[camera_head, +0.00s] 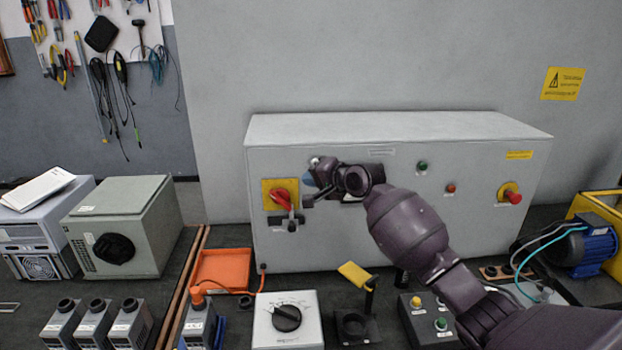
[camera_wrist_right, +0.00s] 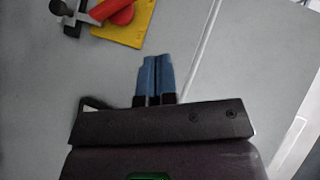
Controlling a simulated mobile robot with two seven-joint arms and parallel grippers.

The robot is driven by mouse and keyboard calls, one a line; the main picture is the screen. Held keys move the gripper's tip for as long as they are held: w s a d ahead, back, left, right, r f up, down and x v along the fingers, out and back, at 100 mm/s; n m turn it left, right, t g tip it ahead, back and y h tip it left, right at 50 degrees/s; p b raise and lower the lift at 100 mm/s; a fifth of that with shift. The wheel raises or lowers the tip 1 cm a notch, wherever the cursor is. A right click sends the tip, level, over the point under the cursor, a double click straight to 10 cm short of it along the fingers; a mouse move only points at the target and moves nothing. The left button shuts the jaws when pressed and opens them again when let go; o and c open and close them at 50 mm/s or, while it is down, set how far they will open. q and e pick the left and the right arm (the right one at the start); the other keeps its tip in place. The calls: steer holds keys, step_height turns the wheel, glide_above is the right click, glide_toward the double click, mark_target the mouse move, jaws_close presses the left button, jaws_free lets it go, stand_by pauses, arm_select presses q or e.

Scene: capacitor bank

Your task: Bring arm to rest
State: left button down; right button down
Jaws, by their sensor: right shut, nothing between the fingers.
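My right arm (camera_head: 410,225) reaches in from the lower right of the head view. Its gripper (camera_head: 309,180) is in front of the grey cabinet (camera_head: 330,250), just right of the red rotary handle (camera_head: 283,198) on its yellow plate. In the right wrist view the two blue fingers (camera_wrist_right: 154,78) are together with nothing between them. The red handle (camera_wrist_right: 112,10) and yellow plate (camera_wrist_right: 130,30) lie beyond the fingertips, apart from them. The forearm hides part of the cabinet front. My left gripper is not in view.
The cabinet also carries a green button (camera_head: 422,166), a smaller red one (camera_head: 450,188) and a red emergency stop (camera_head: 511,194). Below stand a dial box (camera_head: 288,322), an orange tray (camera_head: 222,268) and a button box (camera_head: 428,320). A blue motor (camera_head: 592,247) stands at right.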

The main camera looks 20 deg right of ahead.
stand_by(0.5)
steer(key=s+f+n+h, duration=0.2)
steer(key=s+f+n, duration=0.1)
steer(key=s+f, duration=0.8)
steer(key=s+f+n+g+h, duration=0.1)
steer(key=s+f+n+h, duration=0.1)
steer(key=s+f, duration=0.9)
steer(key=s+d+f+n+h, duration=0.1)
steer(key=s+f+n, duration=0.4)
steer(key=s, duration=1.5)
step_height(320, 180, down, 6)
steer(key=shift+s+r+h, duration=0.1)
steer(key=shift+s+h, duration=0.15)
steer(key=shift+h, duration=0.55)
